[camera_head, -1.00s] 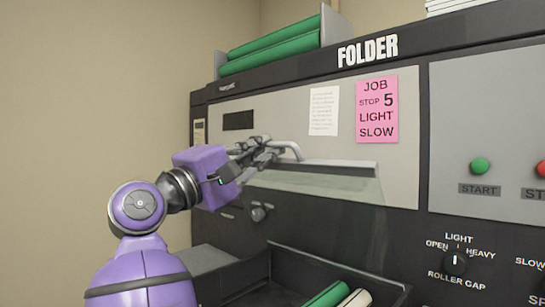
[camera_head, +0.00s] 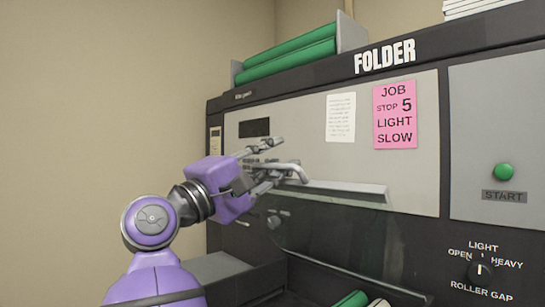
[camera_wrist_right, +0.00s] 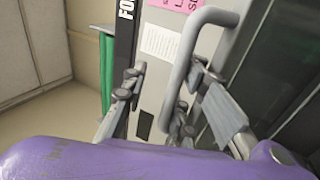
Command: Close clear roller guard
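The clear roller guard (camera_head: 335,232) hangs on the folder's front as a see-through panel, its pale top edge (camera_head: 345,188) below the pink job sheet. A grey bar handle (camera_head: 294,168) stands at its upper left. My right gripper (camera_head: 281,155) is at this handle with its fingers spread. In the right wrist view the fingers (camera_wrist_right: 168,88) are well apart, and the handle (camera_wrist_right: 180,72) lies between them, close to the right-hand finger. I cannot tell whether they touch. My left gripper is not in view.
The folder carries a pink job sheet (camera_head: 395,114), a white notice (camera_head: 340,117), a green start button (camera_head: 503,172) and a roller gap knob (camera_head: 480,269). Green rolls (camera_head: 288,62) lie on top. An open tray with rolls (camera_head: 350,300) sits below the guard.

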